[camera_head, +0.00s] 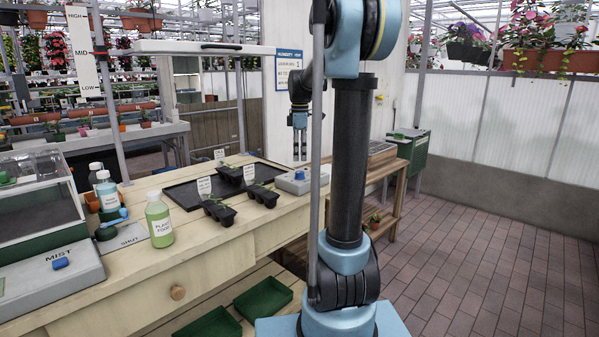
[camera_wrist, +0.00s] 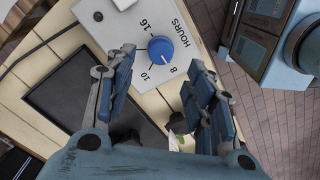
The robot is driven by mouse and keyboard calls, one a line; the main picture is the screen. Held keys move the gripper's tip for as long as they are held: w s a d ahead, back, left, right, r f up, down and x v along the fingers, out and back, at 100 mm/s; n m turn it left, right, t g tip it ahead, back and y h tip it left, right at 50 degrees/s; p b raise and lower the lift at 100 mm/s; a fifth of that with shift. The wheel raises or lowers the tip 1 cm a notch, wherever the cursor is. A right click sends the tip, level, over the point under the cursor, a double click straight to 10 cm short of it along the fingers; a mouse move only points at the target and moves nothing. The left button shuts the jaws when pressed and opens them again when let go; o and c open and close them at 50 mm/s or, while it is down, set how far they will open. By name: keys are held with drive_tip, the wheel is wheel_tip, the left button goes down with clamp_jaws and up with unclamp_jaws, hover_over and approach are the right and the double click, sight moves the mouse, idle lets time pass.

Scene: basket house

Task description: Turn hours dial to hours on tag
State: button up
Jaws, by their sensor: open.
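The hours dial (camera_wrist: 160,50) is a round blue knob on a light grey box (camera_wrist: 112,28) printed HOURS, with 8, 10 and 16 around the knob. Its white mark appears to point to 8. In the head view the box (camera_head: 290,186) sits on the bench's right part, its blue knob (camera_head: 299,175) small. My gripper (camera_wrist: 158,62) is open and empty, its fingers on either side of the dial in the wrist view, apparently above it. In the head view my gripper (camera_head: 300,150) hangs fingers down above the box. White tags (camera_head: 204,185) stand in the seedling pots; their writing is too small to read.
A black tray (camera_head: 185,192) with black seedling pots (camera_head: 218,212) lies left of the box. A green plant food bottle (camera_head: 159,220) and a MIST unit (camera_head: 45,275) stand further left. A wall sign (camera_head: 288,62) hangs behind my arm. Brick floor (camera_head: 480,250) is open at right.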

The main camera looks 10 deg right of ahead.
sight(300, 172)
drive_tip(key=shift+f, duration=3.55)
drive_tip(key=c, duration=1.1)
